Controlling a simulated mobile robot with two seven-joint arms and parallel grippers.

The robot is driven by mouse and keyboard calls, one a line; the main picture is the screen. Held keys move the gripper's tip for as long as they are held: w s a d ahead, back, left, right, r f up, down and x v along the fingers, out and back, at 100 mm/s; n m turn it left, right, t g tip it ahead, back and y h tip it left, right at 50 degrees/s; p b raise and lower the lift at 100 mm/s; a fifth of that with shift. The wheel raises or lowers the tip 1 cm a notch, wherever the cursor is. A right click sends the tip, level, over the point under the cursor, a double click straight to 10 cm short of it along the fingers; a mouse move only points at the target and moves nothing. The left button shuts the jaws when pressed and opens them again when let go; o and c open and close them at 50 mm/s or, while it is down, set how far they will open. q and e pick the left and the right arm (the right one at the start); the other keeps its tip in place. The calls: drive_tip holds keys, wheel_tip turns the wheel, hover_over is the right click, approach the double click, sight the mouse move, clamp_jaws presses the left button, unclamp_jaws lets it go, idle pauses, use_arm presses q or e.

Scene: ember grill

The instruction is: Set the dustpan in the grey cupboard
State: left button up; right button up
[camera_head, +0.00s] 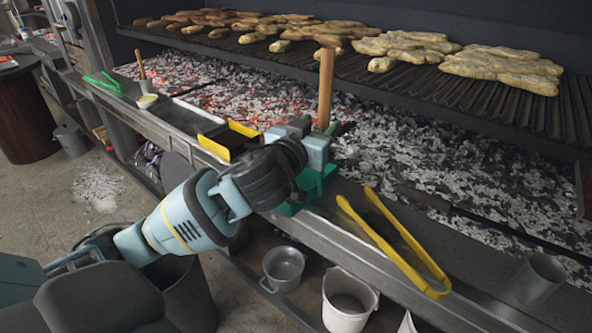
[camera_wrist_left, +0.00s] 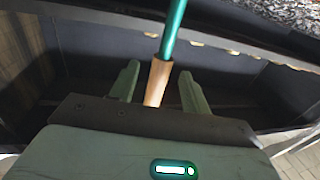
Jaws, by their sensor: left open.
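The dustpan seems to be the teal thing (camera_head: 318,186) on the metal ledge in front of the embers, with a wooden handle (camera_head: 326,88) standing upright. My left gripper (camera_head: 320,142) is at the handle's lower part and hides part of the pan. In the left wrist view the wooden handle (camera_wrist_left: 158,84) and its teal shaft (camera_wrist_left: 174,30) run between the two spread fingers (camera_wrist_left: 160,82). The fingers look apart from the handle. I cannot make out the grey cupboard for certain. My right gripper is out of view.
Yellow tongs (camera_head: 400,245) lie on the ledge at right, beside a metal cup (camera_head: 538,278). A yellow and black holder (camera_head: 228,140) and green tongs (camera_head: 103,83) lie at left. Below stand a grey pot (camera_head: 284,268) and white bucket (camera_head: 346,308). Breads (camera_head: 505,67) lie on the grill behind.

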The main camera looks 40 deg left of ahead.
sight(321, 121)
use_arm(q)
drive_tip(key=shift+w+a, duration=0.2)
drive_tip(key=shift+w, duration=1.5)
clamp_jaws()
drive_tip(key=shift+r, duration=0.1)
